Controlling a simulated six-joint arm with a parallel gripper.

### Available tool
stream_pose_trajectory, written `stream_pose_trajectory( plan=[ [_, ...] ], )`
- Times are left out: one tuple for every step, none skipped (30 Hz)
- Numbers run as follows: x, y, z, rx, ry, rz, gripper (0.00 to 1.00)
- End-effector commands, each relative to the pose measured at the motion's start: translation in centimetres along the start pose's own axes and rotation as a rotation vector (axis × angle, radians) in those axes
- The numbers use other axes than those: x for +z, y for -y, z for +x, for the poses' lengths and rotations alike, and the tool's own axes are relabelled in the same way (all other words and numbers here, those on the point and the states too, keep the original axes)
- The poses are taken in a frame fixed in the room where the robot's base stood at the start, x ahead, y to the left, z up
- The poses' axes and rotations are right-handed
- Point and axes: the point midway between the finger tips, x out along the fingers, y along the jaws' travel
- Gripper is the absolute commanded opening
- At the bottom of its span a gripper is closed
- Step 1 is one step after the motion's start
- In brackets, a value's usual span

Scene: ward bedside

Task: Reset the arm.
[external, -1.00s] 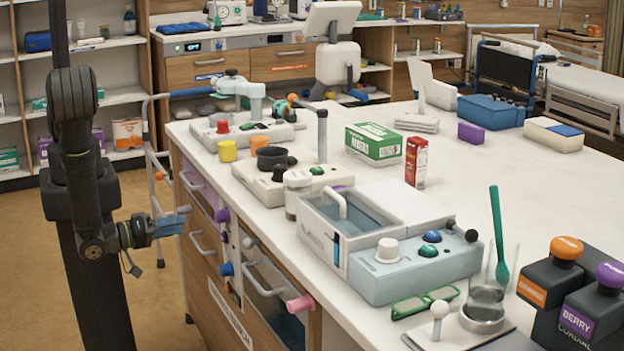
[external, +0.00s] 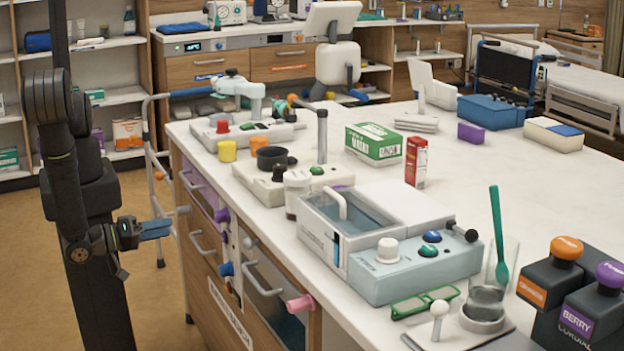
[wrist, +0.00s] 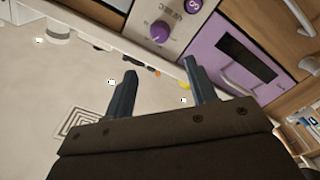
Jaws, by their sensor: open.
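My gripper (external: 154,229) hangs at the left, in front of the drawer side of the white-topped bench (external: 520,200). It is low, beside the bench and apart from it. In the wrist view my gripper (wrist: 165,90) shows two dark fingers standing well apart with nothing between them. Beyond the fingers are a purple-fronted drawer (wrist: 232,60) and a grey panel with a purple knob (wrist: 160,31).
Pink (external: 300,304) and blue (external: 226,269) knobs stick out from the bench front. A walking frame (external: 150,150) stands behind my gripper. Shelves (external: 120,95) line the back left. The tan floor (external: 165,310) below is clear.

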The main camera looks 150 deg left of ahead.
Motion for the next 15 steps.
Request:
stream_pose_trajectory(
  plan=[
    [-0.1, 0.1, 0.6, -0.003, -0.003, 0.001, 0.52],
    [-0.1, 0.1, 1.0, -0.002, -0.003, 0.001, 0.52],
    [-0.1, 0.0, 1.4, -0.002, -0.003, 0.001, 0.52],
    [-0.1, 0.1, 1.7, -0.002, -0.004, 0.001, 0.52],
    [-0.1, 0.1, 2.0, -0.002, -0.003, 0.001, 0.52],
    [-0.1, 0.1, 2.5, -0.002, -0.003, 0.001, 0.52],
    [-0.1, 0.1, 2.8, -0.003, -0.003, 0.001, 0.52],
    [-0.1, 0.1, 3.1, -0.003, -0.003, 0.001, 0.52],
    [-0.1, 0.1, 3.5, -0.003, -0.003, 0.001, 0.52],
    [-0.1, 0.1, 3.9, -0.003, -0.002, 0.001, 0.52],
    [-0.1, 0.1, 4.2, -0.003, -0.003, 0.001, 0.52],
    [-0.1, 0.1, 4.6, -0.002, -0.003, 0.001, 0.52],
    [-0.1, 0.1, 4.9, -0.002, -0.003, 0.001, 0.52],
    [-0.1, 0.1, 5.2, -0.002, -0.003, 0.001, 0.52],
    [-0.1, 0.1, 5.7, -0.002, -0.003, 0.001, 0.52]
  ],
)
